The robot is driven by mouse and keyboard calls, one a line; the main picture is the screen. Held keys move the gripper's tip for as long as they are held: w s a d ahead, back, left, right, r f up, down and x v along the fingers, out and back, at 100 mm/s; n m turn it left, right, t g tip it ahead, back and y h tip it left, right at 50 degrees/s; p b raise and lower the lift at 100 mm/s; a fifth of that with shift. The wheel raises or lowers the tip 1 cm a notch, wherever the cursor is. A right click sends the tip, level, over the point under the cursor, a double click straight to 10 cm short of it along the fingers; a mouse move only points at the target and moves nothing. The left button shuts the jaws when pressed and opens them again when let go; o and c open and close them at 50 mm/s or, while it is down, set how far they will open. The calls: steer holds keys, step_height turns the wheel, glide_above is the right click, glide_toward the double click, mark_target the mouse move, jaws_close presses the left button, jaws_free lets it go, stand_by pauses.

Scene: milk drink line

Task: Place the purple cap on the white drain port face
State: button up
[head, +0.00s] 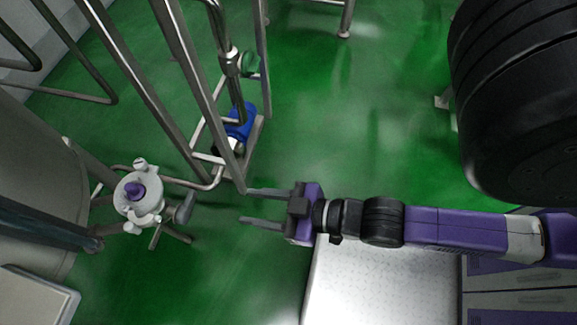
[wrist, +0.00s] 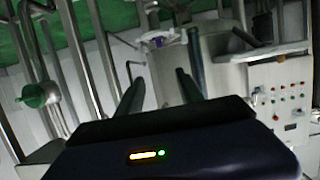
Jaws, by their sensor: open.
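The purple cap (head: 134,190) sits on the white drain port face (head: 128,208) at the lower left of the head view. I cannot tell whether it is fully seated. In the wrist view the white port (wrist: 165,35) shows small at top centre, with a blurred purple spot, likely the cap (wrist: 158,42). My gripper (head: 244,207) is open and empty, its two fingers pointing left towards the port, clearly apart from it and the cap. My gripper (wrist: 160,82) also shows in the wrist view, its fingers spread, with nothing between them.
Steel pipes of a frame (head: 200,85) rise just beyond my fingers. A blue pump motor (head: 240,120) stands behind them. A grey tank (head: 35,160) is at the left. A control panel (wrist: 280,95) shows in the wrist view. Green floor (head: 220,270) lies clear below my gripper.

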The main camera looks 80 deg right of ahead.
steer(key=s+r, duration=0.7)
steer(key=shift+s+a+r, duration=0.15)
steer(key=shift+s+r, duration=0.05)
steer(key=shift+r, duration=0.05)
step_height(320, 180, up, 6)
steer(key=p, duration=0.6)
steer(key=shift+c, duration=0.4)
